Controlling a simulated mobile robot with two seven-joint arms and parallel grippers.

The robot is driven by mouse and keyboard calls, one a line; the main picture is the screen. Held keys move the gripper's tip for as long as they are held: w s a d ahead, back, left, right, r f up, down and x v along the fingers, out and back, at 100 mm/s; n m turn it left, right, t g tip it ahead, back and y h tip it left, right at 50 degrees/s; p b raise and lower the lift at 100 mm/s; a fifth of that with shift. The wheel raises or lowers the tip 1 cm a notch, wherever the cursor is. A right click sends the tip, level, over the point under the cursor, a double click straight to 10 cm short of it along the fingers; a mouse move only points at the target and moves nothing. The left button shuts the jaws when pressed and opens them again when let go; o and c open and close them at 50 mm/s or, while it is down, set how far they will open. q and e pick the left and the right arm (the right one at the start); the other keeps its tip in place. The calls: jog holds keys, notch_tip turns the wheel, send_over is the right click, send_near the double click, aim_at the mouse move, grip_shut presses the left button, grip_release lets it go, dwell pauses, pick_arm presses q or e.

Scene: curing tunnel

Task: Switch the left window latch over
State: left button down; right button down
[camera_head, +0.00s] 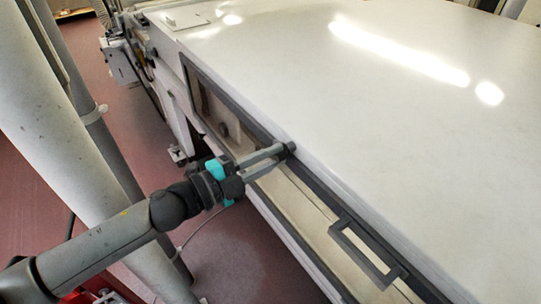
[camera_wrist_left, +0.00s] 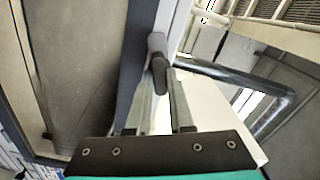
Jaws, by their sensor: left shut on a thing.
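The left window latch is a small dark grey knob (camera_head: 291,146) on the top of the window frame, at the edge of the white tunnel housing. In the left wrist view the latch (camera_wrist_left: 156,43) is a stubby rounded grey piece between and just beyond my fingertips. My left gripper (camera_head: 281,152) reaches in from the left and is shut on the latch; it also shows in the left wrist view (camera_wrist_left: 161,82). The fingers hide part of the latch. My right gripper is not in view.
The dark-framed window (camera_head: 213,112) runs along the housing's side below the latch. A dark bar handle (camera_head: 362,252) sticks out from the frame at lower right. The white housing top (camera_head: 400,130) is broad and clear. Large pale pipes (camera_head: 60,110) stand at the left, near my arm.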

pick_arm(q)
jog(key=shift+f+m, duration=0.1)
jog(key=shift+m, duration=1.9)
jog(key=c, duration=0.8)
grip_release()
jog(key=b+v, duration=0.5)
jog(key=v, duration=1)
jog(key=shift+b, duration=0.3)
jog(key=shift+s+a, duration=0.1)
